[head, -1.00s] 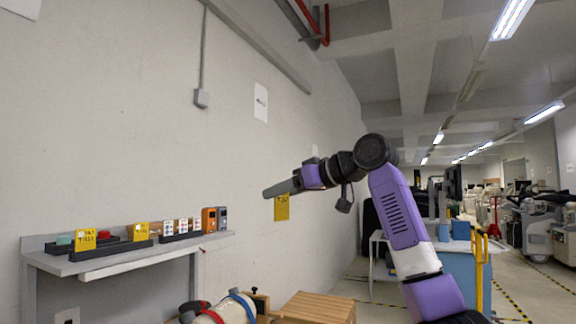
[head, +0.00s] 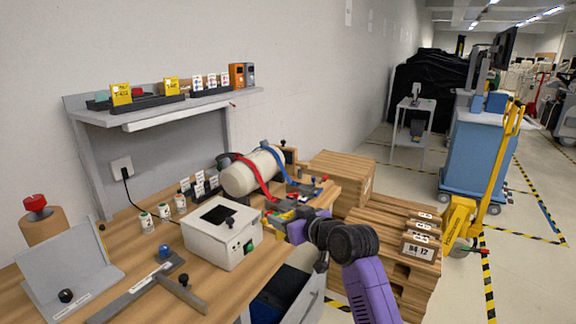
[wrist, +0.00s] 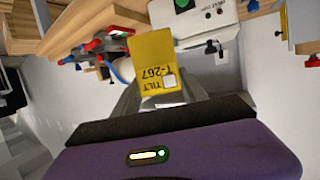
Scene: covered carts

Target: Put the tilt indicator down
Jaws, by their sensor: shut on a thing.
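The tilt indicator (wrist: 155,65), a flat yellow tag marked "TILT T-267" with a small white window, is held in my gripper (wrist: 160,95), and its print is upside down in the wrist view. In the head view my gripper (head: 284,224) is low, near the front right edge of the workbench and right of a white box. The tag is hard to make out there. Two similar yellow tags, a left one (head: 121,95) and a right one (head: 171,87), stand in black holders on the wall shelf.
The wooden workbench (head: 140,228) carries the white box (head: 225,252), a strapped cream cylinder (head: 240,178), small bottles, a T-shaped tool (head: 150,285) and a tilted grey plate (head: 70,280). The grey shelf (head: 100,117) is above. Wooden crates (head: 385,235) stand to the right.

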